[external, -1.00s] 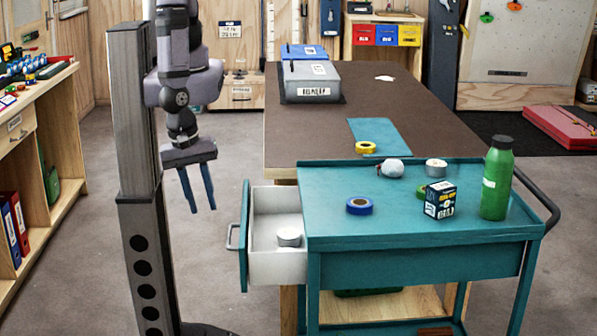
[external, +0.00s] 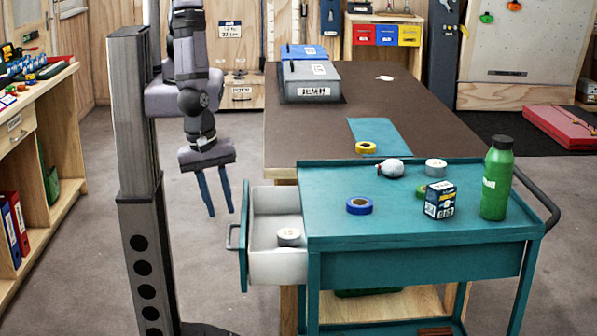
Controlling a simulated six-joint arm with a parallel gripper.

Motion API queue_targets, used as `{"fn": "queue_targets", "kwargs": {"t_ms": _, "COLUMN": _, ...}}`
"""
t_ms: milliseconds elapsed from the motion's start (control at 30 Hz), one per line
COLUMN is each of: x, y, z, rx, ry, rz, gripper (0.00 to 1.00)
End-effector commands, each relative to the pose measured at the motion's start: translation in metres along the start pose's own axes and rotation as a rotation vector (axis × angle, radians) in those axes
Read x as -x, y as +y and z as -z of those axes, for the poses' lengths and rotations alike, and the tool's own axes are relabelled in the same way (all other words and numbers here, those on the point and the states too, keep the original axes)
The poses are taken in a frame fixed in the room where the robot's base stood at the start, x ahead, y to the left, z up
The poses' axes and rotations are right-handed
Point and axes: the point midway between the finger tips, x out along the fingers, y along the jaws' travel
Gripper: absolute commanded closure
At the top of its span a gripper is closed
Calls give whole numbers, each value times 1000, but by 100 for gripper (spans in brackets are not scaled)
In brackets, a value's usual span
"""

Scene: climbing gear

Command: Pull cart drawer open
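The teal cart (external: 425,265) stands at the front right. Its drawer (external: 278,265) sticks out to the left, showing a white interior with a white tape roll (external: 289,237) inside. The drawer's grey handle (external: 232,237) is on its teal front panel (external: 245,235). My gripper (external: 221,214) points down with its two blue fingers apart and nothing between them. In the picture it is just above and left of the handle; whether it touches the handle is hard to tell.
On the cart top are a blue tape roll (external: 360,206), a small dark box (external: 440,200), a green bottle (external: 497,178), a white ball (external: 390,168) and a white roll (external: 436,168). A brown workbench (external: 370,105) stands behind the cart. The floor left of the drawer is clear.

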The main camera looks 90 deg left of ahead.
Motion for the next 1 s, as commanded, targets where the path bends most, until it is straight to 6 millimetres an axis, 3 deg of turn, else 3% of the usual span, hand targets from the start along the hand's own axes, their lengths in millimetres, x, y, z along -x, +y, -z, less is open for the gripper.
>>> {"fn": "queue_targets", "kwargs": {"t_ms": 300, "x": -44, "y": -1, "z": 0, "rx": 2, "ry": 2, "rz": 1, "gripper": 72}}
{"fn": "queue_targets", "kwargs": {"t_ms": 500, "x": -62, "y": -1, "z": 0, "rx": 1, "ry": 1, "rz": 1, "gripper": 72}}
{"fn": "queue_targets", "kwargs": {"t_ms": 900, "x": -67, "y": 0, "z": 0, "rx": 2, "ry": -1, "rz": 1, "gripper": 72}}
{"fn": "queue_targets", "kwargs": {"t_ms": 933, "x": -67, "y": 0, "z": 0, "rx": 2, "ry": -1, "rz": 1, "gripper": 74}}
{"fn": "queue_targets", "kwargs": {"t_ms": 1000, "x": -67, "y": 0, "z": 0, "rx": 2, "ry": -1, "rz": 1, "gripper": 91}}
